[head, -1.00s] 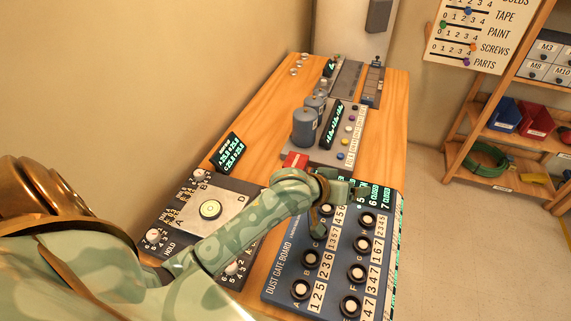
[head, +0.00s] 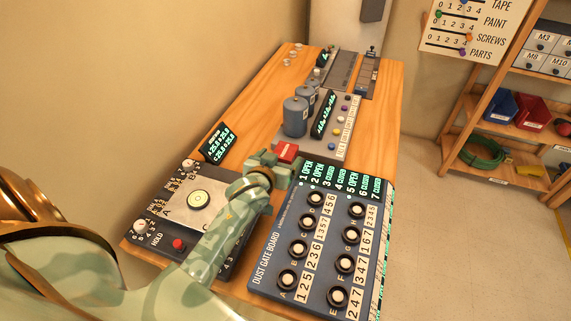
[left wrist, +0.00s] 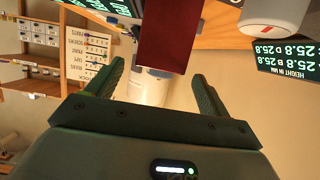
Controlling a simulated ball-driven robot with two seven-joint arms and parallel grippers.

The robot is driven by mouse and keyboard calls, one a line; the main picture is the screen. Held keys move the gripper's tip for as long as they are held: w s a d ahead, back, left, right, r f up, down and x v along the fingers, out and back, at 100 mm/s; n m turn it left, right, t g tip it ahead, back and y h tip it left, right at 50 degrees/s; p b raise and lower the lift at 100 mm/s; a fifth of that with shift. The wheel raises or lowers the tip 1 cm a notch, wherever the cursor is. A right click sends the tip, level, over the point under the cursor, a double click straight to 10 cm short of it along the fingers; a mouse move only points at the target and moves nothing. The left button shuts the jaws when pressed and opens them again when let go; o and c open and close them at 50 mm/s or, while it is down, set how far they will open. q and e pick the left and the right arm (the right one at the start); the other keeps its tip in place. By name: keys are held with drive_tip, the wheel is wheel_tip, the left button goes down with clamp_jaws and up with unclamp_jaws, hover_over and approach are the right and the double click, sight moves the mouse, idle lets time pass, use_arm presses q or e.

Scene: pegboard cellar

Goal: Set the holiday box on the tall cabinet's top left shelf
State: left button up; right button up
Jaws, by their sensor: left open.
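My left gripper (head: 276,163) is open above the workbench, at the far edge of the blue dust gate board. A small red block (head: 287,151) shows at its fingers in the head view. In the left wrist view a dark red face (left wrist: 168,36) lies beyond the gap between the open fingers (left wrist: 160,82). I see no grip on it. I cannot tell whether this red thing is the holiday box. I cannot make out the tall cabinet or its top left shelf. My right gripper is not in view.
The wooden bench (head: 385,110) carries the dust gate board (head: 318,245), a dial panel (head: 199,200), blue-grey cylinders (head: 295,118) and a height display (head: 216,143). A wooden shelf rack (head: 470,115) with blue and red bins stands at right. Floor between them is clear.

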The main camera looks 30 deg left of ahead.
sight(284, 153)
use_arm(q)
drive_tip(key=b+x, duration=0.1)
drive_tip(key=x, duration=0.4)
drive_tip(key=shift+w+b, duration=0.15)
drive_tip(key=shift+b, duration=0.2)
drive_tip(key=c, duration=1.2)
drive_tip(key=shift+c, duration=0.2)
